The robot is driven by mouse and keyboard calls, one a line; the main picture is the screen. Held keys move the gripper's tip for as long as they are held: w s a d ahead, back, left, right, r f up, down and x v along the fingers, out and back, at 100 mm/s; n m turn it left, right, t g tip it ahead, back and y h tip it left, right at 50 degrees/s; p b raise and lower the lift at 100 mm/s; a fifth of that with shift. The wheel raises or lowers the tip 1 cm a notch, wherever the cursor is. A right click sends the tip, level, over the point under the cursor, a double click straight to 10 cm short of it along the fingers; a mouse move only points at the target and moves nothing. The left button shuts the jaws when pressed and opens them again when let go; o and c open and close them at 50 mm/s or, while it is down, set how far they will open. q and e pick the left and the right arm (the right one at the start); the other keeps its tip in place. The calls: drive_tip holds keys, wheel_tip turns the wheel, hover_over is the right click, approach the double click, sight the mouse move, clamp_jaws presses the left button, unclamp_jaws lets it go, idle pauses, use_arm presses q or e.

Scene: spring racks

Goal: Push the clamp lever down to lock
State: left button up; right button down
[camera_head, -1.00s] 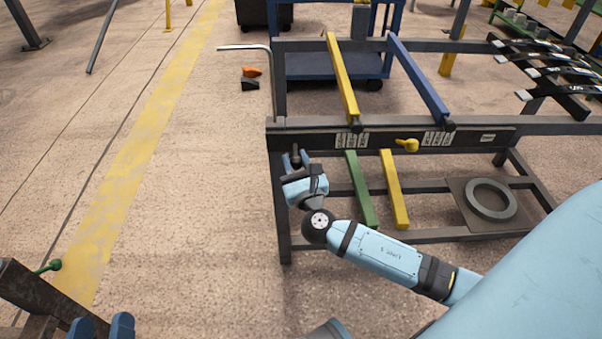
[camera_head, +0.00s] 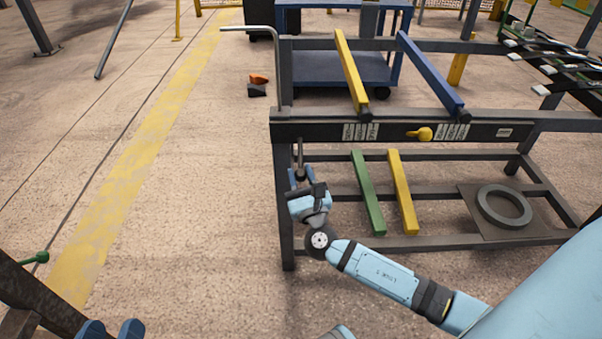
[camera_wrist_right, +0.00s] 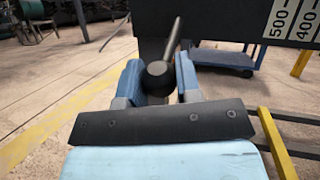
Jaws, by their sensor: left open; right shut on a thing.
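The clamp lever (camera_head: 300,153) is a dark rod at the left end of the rack's front beam (camera_head: 390,131). In the head view it hangs down from the beam to my right gripper (camera_head: 301,177). The right wrist view shows the lever's rod (camera_wrist_right: 173,38) running up from a round dark knob (camera_wrist_right: 158,77). The knob sits between the two blue fingers of my right gripper (camera_wrist_right: 158,80), which is shut on it. My left gripper (camera_head: 113,331) is open and empty at the bottom left edge, far from the lever, with only its blue fingertips showing.
A yellow knob (camera_head: 420,134) sits on the beam to the right. Yellow and blue bars (camera_head: 430,75) lie across the rack top. Green and yellow bars (camera_head: 402,190) and a grey ring (camera_head: 503,208) are lower down.

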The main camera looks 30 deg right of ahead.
drive_tip(key=shift+w+d+f+b, duration=0.1)
drive_tip(key=shift+w+f+b, duration=0.15)
drive_tip(key=shift+f, duration=0.25)
drive_tip(key=shift+w+d+f+b, duration=0.1)
drive_tip(key=shift+w+f, duration=0.1)
drive_tip(key=shift+f, duration=0.3)
drive_tip(key=shift+w+d+f, duration=0.15)
drive_tip(key=shift+w+f, duration=0.05)
drive_tip(key=shift+f, duration=0.05)
drive_tip(key=c, duration=0.8)
unclamp_jaws()
drive_tip(key=shift+w, duration=0.15)
